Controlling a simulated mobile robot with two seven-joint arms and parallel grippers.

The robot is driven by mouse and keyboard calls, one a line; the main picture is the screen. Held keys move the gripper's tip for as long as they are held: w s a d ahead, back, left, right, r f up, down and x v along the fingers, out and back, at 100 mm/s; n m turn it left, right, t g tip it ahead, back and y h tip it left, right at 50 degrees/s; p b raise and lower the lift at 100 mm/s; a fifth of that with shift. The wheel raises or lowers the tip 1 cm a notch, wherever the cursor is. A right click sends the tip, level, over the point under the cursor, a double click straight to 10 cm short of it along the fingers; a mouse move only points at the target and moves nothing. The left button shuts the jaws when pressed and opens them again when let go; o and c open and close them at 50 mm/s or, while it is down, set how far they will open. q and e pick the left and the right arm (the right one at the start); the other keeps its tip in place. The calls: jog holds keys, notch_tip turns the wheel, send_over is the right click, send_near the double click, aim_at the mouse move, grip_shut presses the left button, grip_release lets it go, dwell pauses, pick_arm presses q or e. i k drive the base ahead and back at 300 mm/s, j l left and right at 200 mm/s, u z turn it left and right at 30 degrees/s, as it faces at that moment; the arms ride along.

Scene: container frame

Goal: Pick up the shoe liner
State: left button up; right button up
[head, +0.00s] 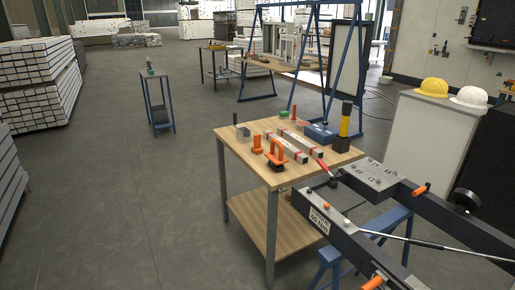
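Neither of my grippers is in the head view. I cannot tell for certain which thing is the shoe liner. On the wooden workbench (302,175) lie two long pale bars with red marks, a nearer bar (288,149) and a farther bar (302,142), side by side and slanting. Orange clamp-like pieces (274,155) stand at the bench's near left. A blue box-like piece (320,132) lies at the back right, beside a yellow and black upright tool (344,122). A small grey cup-like holder (243,133) stands at the left corner.
A dark metal frame (350,240) with orange handles rests on blue trestles (328,262) at the lower right, close to the bench. A pale cabinet (425,150) bears a yellow helmet (433,87) and a white helmet (469,96). The floor (120,210) left of the bench is clear.

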aim_at(256, 149)
jog(key=i+j+z, duration=0.1)
jog(key=i+j, duration=0.25)
jog(key=i+j+z, duration=0.15)
jog(key=i+j, duration=0.2)
jog(key=i+j+z, duration=0.1)
jog(key=i+j, duration=0.25)
jog(key=i+j+z, duration=0.1)
jog(key=i+j, duration=0.2)
jog(key=j, duration=0.15)
jog(key=i+j+z, duration=0.1)
jog(key=i+j, duration=0.2)
jog(key=j, duration=0.15)
jog(key=i+j+z, duration=0.15)
jog(key=j, duration=0.35)
jog(key=i, duration=0.1)
